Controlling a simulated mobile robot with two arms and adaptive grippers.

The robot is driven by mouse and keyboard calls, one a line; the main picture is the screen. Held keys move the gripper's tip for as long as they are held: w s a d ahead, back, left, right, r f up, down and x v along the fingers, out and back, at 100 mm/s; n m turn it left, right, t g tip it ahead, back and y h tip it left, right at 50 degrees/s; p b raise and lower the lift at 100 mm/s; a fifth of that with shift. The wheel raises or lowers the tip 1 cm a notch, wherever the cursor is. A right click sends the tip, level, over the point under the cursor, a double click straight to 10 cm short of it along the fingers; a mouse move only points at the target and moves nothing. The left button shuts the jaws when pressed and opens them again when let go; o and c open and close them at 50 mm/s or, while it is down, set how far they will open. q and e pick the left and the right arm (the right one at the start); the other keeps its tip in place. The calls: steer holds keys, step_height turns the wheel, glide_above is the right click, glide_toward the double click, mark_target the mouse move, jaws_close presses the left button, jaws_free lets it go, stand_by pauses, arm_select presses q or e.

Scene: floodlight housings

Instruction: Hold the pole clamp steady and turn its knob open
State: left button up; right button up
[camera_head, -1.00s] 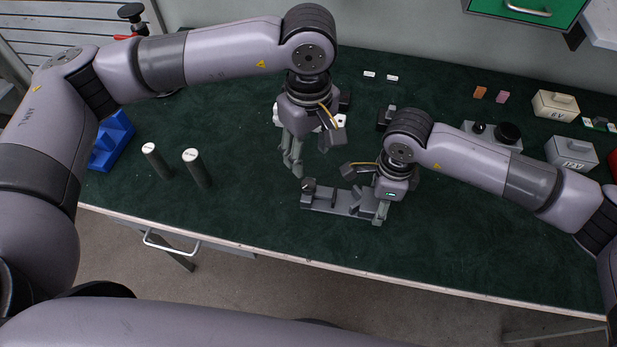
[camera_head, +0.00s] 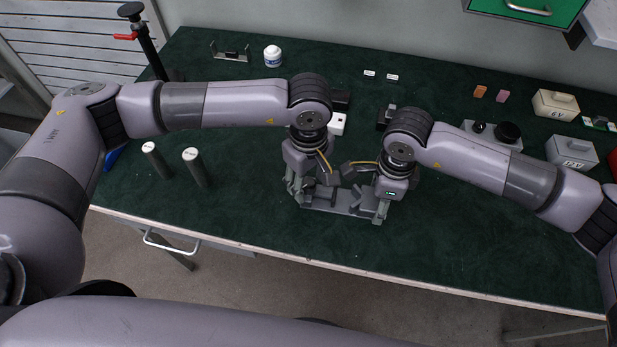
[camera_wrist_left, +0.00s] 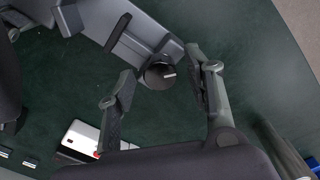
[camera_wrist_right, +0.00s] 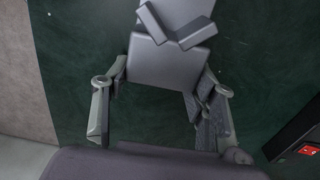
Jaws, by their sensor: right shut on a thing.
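The pole clamp (camera_head: 347,208) is a grey bar with raised blocks, lying near the table's front edge. Its round dark knob (camera_wrist_left: 160,75), with a pale line on it, shows in the left wrist view at one end of the bar. My left gripper (camera_head: 301,195) is at the clamp's left end. Its jaws (camera_wrist_left: 162,74) are open, one finger on each side of the knob, with gaps visible. My right gripper (camera_head: 381,210) is shut on the clamp's right end. In the right wrist view the clamp body (camera_wrist_right: 165,62) sits between its fingers. The left gripper partly hides the knob in the head view.
Two dark cylinders (camera_head: 197,168) stand to the left on the green table. A white box (camera_head: 337,124) is behind my left gripper. The front right of the table is clear.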

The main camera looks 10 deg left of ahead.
mark_target(308, 183)
arm_select(q)
jaws_close()
steer(key=n, duration=0.5)
stand_by(0.5)
steer(key=shift+o, duration=0.5)
jaws_free()
step_height(308, 183, up, 12)
stand_by(0.4)
